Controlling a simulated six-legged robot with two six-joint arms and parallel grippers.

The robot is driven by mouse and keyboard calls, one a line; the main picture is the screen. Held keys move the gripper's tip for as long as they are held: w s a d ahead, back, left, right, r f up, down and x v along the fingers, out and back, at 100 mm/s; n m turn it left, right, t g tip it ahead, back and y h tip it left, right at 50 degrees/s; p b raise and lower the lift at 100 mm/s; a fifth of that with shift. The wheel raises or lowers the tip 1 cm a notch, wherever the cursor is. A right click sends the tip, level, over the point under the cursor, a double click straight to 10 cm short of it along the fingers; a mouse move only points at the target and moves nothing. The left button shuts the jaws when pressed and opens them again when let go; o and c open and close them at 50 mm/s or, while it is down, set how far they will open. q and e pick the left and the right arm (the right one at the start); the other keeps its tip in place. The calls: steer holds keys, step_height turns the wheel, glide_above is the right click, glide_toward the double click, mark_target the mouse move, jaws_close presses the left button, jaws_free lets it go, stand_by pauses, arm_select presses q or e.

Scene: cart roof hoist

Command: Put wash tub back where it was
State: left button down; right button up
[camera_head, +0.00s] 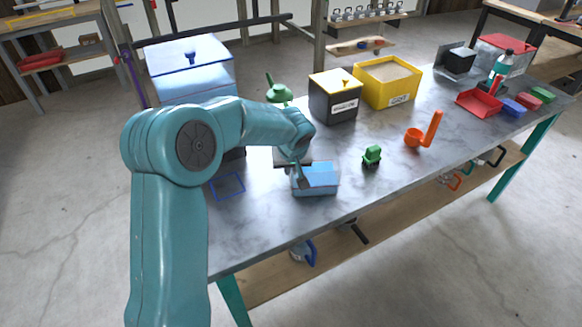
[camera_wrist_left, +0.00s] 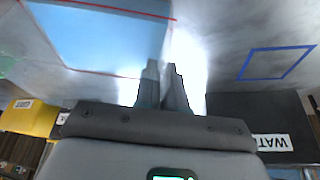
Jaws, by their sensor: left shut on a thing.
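The wash tub, a light-blue open tub (camera_head: 318,181), is at the near middle of the grey bench. In the left wrist view its blue floor (camera_wrist_left: 100,38) fills the upper left, with a thin red line along its edges. My left gripper (camera_head: 302,180) points down at the tub's left part, shut on its rim. Its fingers (camera_wrist_left: 164,82) show close together at the tub's edge in the wrist view. I cannot tell whether the tub touches the bench. A blue square outline (camera_head: 227,187) lies empty on the bench left of the tub. My right gripper is not in view.
A black box (camera_head: 335,100) and a yellow bin (camera_head: 388,84) stand behind the tub. A small green item (camera_head: 372,156) and an orange scoop (camera_head: 414,138) lie right of it.

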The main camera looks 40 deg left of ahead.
arm_select(q)
steer(key=shift+f, duration=0.1)
steer(key=c, duration=1.2)
jaws_free()
steer(key=shift+r, duration=0.35)
steer(key=v, duration=1.1)
steer(key=shift+s+d+r, duration=0.1)
steer(key=shift+d+r, duration=0.05)
steer(key=shift+r, duration=0.2)
steer(key=shift+f, duration=0.1)
